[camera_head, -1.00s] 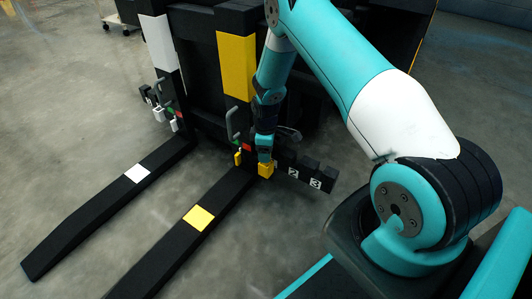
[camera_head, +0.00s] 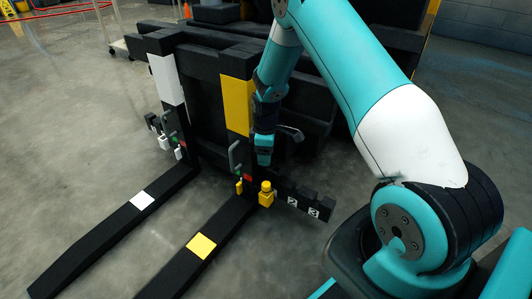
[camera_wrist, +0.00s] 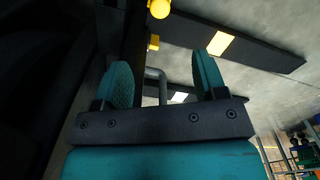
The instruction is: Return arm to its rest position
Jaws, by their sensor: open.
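My teal arm reaches down from the top of the head view. My gripper (camera_head: 264,157) hangs above a yellow block with a round knob (camera_head: 266,194), apart from it. In the wrist view my gripper's two teal fingers (camera_wrist: 164,72) stand apart with nothing held between them. The yellow round knob (camera_wrist: 159,8) shows at the top edge of that view, beyond the fingers. A grey bent handle (camera_wrist: 155,82) shows behind the gap between the fingers.
Black uprights carry a white panel (camera_head: 167,79) and a yellow panel (camera_head: 238,105). Two long black forks lie in front, with a white patch (camera_head: 143,201) and a yellow patch (camera_head: 201,246). Numbered black blocks (camera_head: 302,206) stand right of the knob. Concrete floor is clear at left.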

